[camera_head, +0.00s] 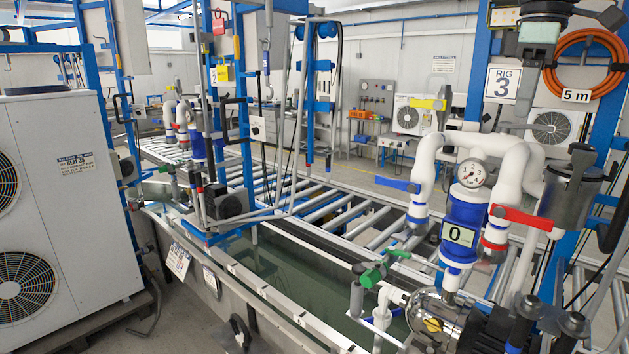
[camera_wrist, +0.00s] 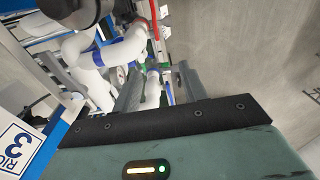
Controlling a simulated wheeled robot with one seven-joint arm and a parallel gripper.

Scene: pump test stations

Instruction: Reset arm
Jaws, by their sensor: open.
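My gripper (camera_wrist: 158,88) is open in the wrist view, with its two grey fingers apart and no object held between them. White pipework (camera_wrist: 118,52) lies beyond the fingers; I cannot judge the distance. In the head view, a dark and pale-green part at the top right, beside the RIG 3 sign (camera_head: 502,83), looks like my wrist, but its fingers are not clear there. The sign also shows at the lower left of the wrist view (camera_wrist: 18,146).
Rig 3 has a blue pump meter (camera_head: 462,230) reading 0, a round gauge (camera_head: 472,173), a red lever (camera_head: 521,217) and a blue lever (camera_head: 398,184). An orange hose coil (camera_head: 585,62) hangs at right. A water tank (camera_head: 300,272) and a roller conveyor (camera_head: 335,213) fill the middle.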

